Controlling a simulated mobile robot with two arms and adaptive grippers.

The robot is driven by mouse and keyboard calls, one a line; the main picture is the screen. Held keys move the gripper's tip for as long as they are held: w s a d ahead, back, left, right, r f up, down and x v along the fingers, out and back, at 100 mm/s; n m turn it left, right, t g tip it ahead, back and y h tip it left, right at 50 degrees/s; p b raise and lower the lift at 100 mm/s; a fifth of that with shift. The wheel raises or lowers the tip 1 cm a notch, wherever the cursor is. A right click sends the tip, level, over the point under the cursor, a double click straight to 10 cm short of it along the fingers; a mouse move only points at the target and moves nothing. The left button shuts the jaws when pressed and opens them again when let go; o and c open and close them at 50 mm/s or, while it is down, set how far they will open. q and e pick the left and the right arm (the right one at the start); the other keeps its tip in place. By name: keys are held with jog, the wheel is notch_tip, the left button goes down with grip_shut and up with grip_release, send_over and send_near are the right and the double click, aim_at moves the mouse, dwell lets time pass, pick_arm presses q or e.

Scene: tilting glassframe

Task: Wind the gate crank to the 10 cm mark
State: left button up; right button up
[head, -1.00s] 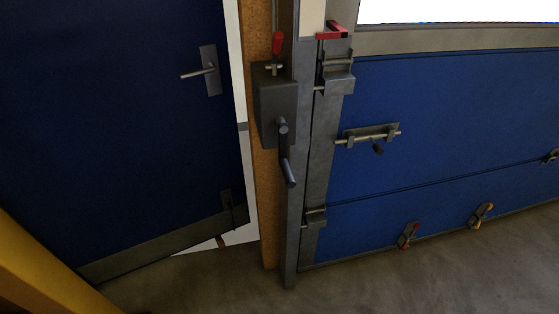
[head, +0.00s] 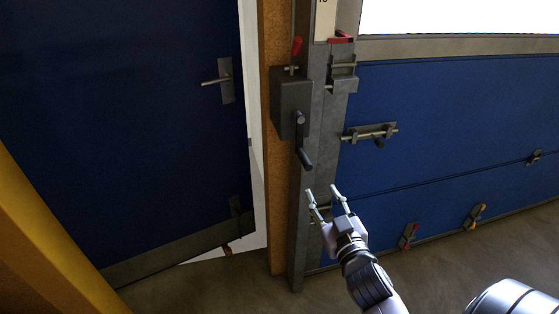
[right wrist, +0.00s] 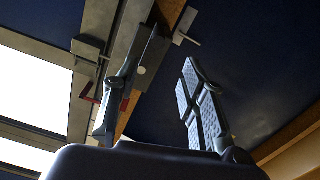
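The gate crank (head: 303,141) is a dark arm with a grip at its lower end. It hangs down and slightly right from a grey box (head: 287,97) on the post beside the gate. A pale scale strip (head: 325,18) shows at the top edge, its figures mostly cut off, with a red marker (head: 341,38) at its lower end. The blue gate (head: 440,95) is to the right. My right gripper (head: 322,191) is open and empty, below and right of the crank grip, apart from it. Its padded finger (right wrist: 200,105) shows in the right wrist view. My left gripper is not in view.
A red-handled lever (head: 297,46) stands above the crank box. A sliding bolt (head: 370,133) is on the gate, with red and yellow latches (head: 474,216) near its bottom. A blue door (head: 130,120) stands at left, beside a yellow post (head: 45,235). The floor in front is clear.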

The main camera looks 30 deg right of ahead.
jog(key=p, duration=0.2)
send_near(302, 155)
jog(key=x, duration=0.3)
jog(key=p+x, duration=0.1)
jog(key=x, duration=0.3)
jog(key=f+x, duration=0.1)
jog(key=x, duration=0.3)
jog(key=shift+w+d, duration=0.1)
jog(key=shift+d, duration=0.15)
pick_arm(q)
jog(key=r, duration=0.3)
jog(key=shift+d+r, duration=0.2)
pick_arm(e)
jog(key=shift+c, duration=0.6)
grip_shut()
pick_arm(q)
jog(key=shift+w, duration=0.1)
